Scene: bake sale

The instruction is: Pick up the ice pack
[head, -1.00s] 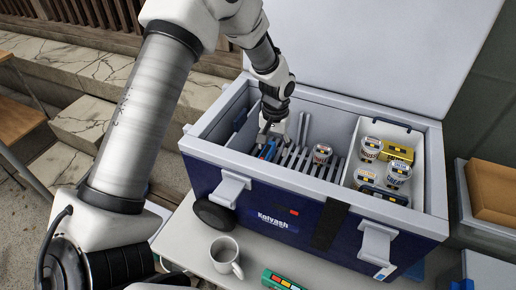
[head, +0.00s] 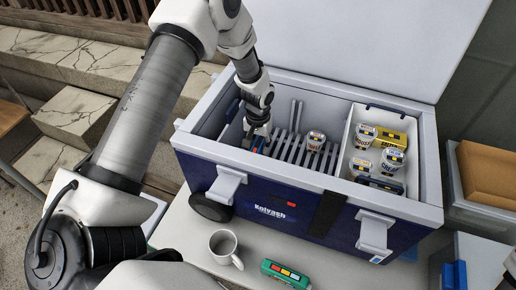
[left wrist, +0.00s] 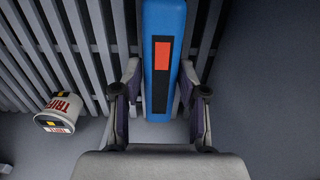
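The ice pack is a blue slab (left wrist: 164,45) with a black label and a red square, lying on the slatted rack in the cooler's left bay. In the head view only a small part of it shows below my left gripper (head: 256,137). In the left wrist view the fingers of my left gripper (left wrist: 159,82) stand on either side of the pack's near end. A thin gap shows at the left finger, and the right finger overlaps the pack's edge in the picture. The gripper looks open around it. My right gripper is not in view.
The open blue cooler (head: 285,180) has raised walls around the rack. A white tray (head: 347,150) holds several tubs. A mug (head: 224,247) and green box (head: 284,275) stand in front.

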